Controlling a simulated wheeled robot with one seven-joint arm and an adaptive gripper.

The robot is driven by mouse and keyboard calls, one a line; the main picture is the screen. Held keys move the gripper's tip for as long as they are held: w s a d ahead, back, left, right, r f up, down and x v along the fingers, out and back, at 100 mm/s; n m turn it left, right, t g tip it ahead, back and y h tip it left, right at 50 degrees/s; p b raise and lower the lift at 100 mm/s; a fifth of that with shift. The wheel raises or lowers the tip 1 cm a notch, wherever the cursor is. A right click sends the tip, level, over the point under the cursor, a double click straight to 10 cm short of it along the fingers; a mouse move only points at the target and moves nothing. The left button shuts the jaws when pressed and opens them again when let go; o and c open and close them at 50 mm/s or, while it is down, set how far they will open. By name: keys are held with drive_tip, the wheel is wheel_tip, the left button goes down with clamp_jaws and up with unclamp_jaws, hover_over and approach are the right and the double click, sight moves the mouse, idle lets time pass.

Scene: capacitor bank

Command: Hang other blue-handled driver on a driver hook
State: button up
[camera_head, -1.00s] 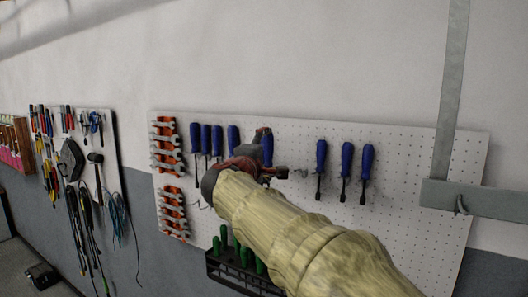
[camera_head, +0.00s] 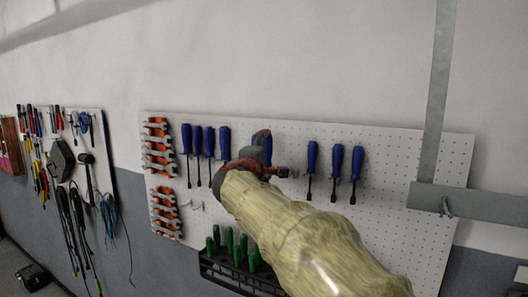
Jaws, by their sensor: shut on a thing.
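My gripper (camera_head: 258,162) is in front of the white pegboard, between the left and right groups of hanging drivers. It is shut on a blue-handled driver (camera_head: 267,147); part of the blue handle shows just above and behind the jaws. The driver's shaft is hidden by the gripper and arm. Several blue-handled drivers (camera_head: 209,140) hang in a row left of it. Three more blue-handled drivers (camera_head: 337,161) hang to the right. I cannot tell whether the held driver touches a hook.
The pegboard (camera_head: 410,160) also carries wrenches on orange racks (camera_head: 156,145) at left. A black rack with green-handled tools (camera_head: 229,245) sits low, partly behind my arm. A grey metal bracket (camera_head: 470,203) crosses the board's right side. Another tool board (camera_head: 105,150) is at left.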

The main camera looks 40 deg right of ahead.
drive_tip(key=shift+d+r+p, duration=0.3)
drive_tip(key=shift+r+p, duration=0.05)
drive_tip(key=shift+c, duration=0.3)
